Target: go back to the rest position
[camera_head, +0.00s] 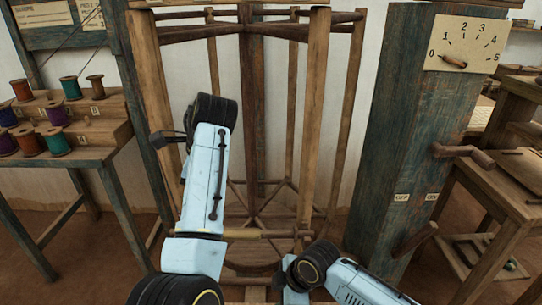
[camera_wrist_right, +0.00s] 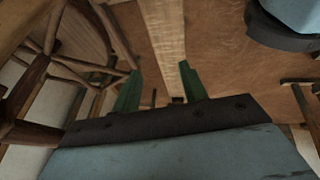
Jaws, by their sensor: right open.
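My left arm reaches up in front of the wooden reel frame in the head view, with its light blue link bent upward. I cannot make out its gripper there. My right arm comes in from the bottom right of the head view, in front of the reel's base. In the right wrist view my right gripper (camera_wrist_right: 158,90) has two green fingers, which stand apart. A pale wooden bar (camera_wrist_right: 163,35) shows beyond and between them. I see nothing held.
The tall wooden reel frame (camera_head: 318,110) stands close in front of both arms. A blue-green post (camera_head: 395,130) with a 0–5 dial (camera_head: 464,43) and wooden handles (camera_head: 463,152) is to the right. A spool table (camera_head: 75,160) is at left; another wooden table (camera_head: 500,190) is at right.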

